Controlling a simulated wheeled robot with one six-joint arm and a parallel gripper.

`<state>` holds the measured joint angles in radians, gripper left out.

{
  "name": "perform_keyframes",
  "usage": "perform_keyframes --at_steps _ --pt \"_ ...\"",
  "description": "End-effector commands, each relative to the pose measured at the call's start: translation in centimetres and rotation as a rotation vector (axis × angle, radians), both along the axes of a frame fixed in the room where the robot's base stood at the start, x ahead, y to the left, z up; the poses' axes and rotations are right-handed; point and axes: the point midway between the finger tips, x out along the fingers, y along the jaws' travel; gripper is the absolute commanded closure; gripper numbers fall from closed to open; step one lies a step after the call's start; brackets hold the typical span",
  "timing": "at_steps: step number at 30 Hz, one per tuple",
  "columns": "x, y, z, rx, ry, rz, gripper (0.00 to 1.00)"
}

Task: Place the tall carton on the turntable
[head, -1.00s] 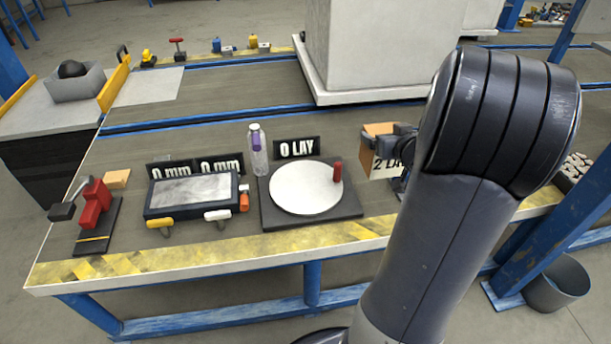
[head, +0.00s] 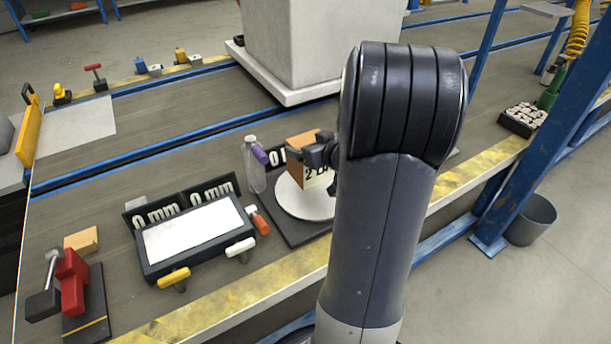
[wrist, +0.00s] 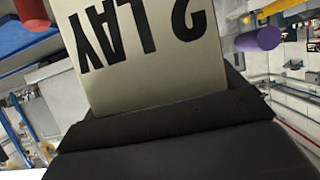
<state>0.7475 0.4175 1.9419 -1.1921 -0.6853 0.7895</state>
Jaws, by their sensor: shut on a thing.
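The tall carton (head: 296,172), brown with a pale label reading "2 L…", is in my gripper (head: 318,152). In the head view it appears upright over the turntable (head: 288,203), a white disc on a dark square base. I cannot tell whether its bottom touches the disc. My arm hides the right part of the turntable and part of the carton. In the wrist view the carton (wrist: 150,60) fills the middle, its "2 LAY" lettering upside down, behind the dark jaws.
A black sign is behind the carton. A framed white panel (head: 195,235) and a red clamp (head: 72,280) lie further left. A large pale block (head: 300,50) stands behind.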

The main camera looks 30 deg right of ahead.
Motion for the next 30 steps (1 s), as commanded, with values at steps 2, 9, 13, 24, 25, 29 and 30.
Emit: perform_keyframes --at_steps 2,9,13,24,25,29,30 --pt "0.0 0.0 -1.6 0.000 -0.003 0.000 0.43" --pt "0.0 0.0 -2.9 0.000 -0.003 0.000 0.43" --pt "0.0 0.0 -4.6 0.000 -0.002 0.000 0.43" --pt "0.0 0.0 -6.1 -0.002 -0.004 -0.001 0.43" --pt "0.0 0.0 -6.1 -0.002 -0.004 -0.001 0.43" --pt "0.0 0.0 -6.5 0.000 -0.003 0.000 0.43" --pt "0.0 0.0 -6.5 0.000 -0.002 0.000 0.07"
